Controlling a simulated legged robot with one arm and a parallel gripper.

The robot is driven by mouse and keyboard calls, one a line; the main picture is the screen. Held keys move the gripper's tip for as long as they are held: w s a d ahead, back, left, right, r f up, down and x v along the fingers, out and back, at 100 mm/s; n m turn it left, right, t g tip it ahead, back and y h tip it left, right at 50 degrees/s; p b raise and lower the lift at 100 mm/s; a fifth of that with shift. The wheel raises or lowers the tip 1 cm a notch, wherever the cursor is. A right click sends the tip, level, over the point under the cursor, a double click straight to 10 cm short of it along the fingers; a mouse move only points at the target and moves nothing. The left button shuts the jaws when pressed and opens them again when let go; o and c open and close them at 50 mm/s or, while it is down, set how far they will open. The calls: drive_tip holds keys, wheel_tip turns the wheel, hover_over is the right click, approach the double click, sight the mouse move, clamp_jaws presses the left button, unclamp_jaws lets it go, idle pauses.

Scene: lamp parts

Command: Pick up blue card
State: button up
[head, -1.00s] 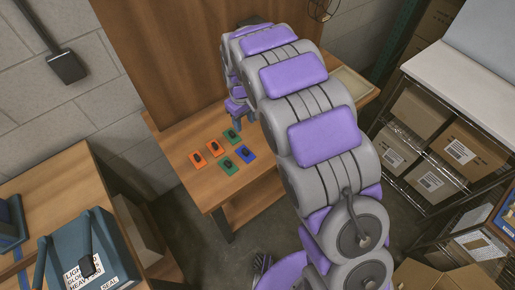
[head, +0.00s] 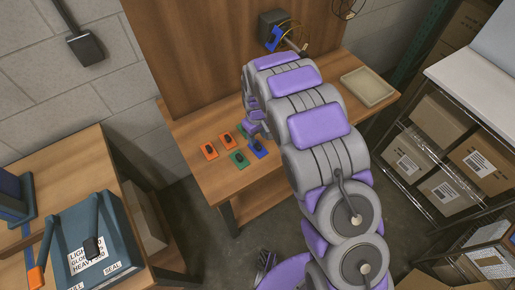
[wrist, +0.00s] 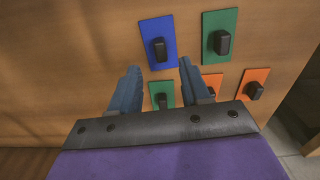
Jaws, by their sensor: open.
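The blue card (head: 258,149) lies flat on the wooden workbench (head: 215,180), with a black raised grip on it. In the wrist view, the blue card (wrist: 158,42) is just beyond my fingertips, roughly centred between them. My gripper (wrist: 158,68) is open and empty, apart from the card. In the head view, my gripper (head: 252,131) hangs close above the cards, beside the blue one, and partly hides that area.
Green cards (wrist: 220,37) (head: 239,159) and orange cards (head: 209,150) (head: 227,140) lie close around the blue one. A black box (head: 274,30) with a blue piece stands at the back. A shallow tray (head: 368,88) sits at the bench's right end. The bench front is clear.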

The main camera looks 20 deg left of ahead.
sight(258, 145)
drive_tip(key=f, duration=0.2)
drive_tip(key=f+b, duration=0.1)
drive_tip(key=f, duration=0.2)
drive_tip(key=shift+s+d+f, duration=0.1)
drive_tip(key=shift+s+d, duration=0.05)
drive_tip(key=shift+s, duration=0.05)
clamp_jaws()
